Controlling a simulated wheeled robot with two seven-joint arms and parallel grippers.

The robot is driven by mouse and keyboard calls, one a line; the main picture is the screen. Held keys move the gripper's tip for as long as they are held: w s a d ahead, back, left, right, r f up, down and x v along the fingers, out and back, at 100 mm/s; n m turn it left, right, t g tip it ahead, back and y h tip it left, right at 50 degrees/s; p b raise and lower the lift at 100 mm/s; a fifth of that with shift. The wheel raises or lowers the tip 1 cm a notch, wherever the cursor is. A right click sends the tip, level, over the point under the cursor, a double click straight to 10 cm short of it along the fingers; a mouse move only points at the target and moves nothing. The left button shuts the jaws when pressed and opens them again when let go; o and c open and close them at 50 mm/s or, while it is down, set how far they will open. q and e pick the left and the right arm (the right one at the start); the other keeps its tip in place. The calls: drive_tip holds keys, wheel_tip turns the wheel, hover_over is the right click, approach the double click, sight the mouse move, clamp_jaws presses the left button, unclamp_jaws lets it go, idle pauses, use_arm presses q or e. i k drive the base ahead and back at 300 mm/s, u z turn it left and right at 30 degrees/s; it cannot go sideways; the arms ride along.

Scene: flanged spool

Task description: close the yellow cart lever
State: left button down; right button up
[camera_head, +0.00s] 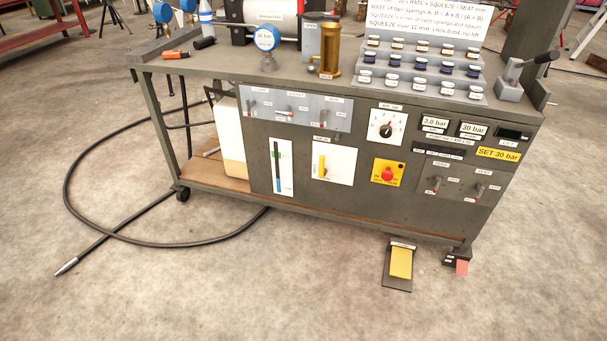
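The yellow lever (322,165) stands upright on a white panel (342,164) in the middle of the cart's front face. A small label sits above it, too small to read. The grey cart (225,150) stands on a concrete floor, seen from above and in front. Neither of my grippers is in view, and nothing touches the lever.
A gauge strip (281,168) is left of the lever. A red button on a yellow plate (388,172) and a dial (387,126) are to its right. A yellow pedal (401,262) and a black hose (70,165) lie on the floor. Floor before the lever is clear.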

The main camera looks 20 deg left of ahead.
sight(322, 172)
drive_tip(key=u, duration=0.2)
drive_tip(key=i, duration=1.4)
drive_tip(key=z, duration=0.7)
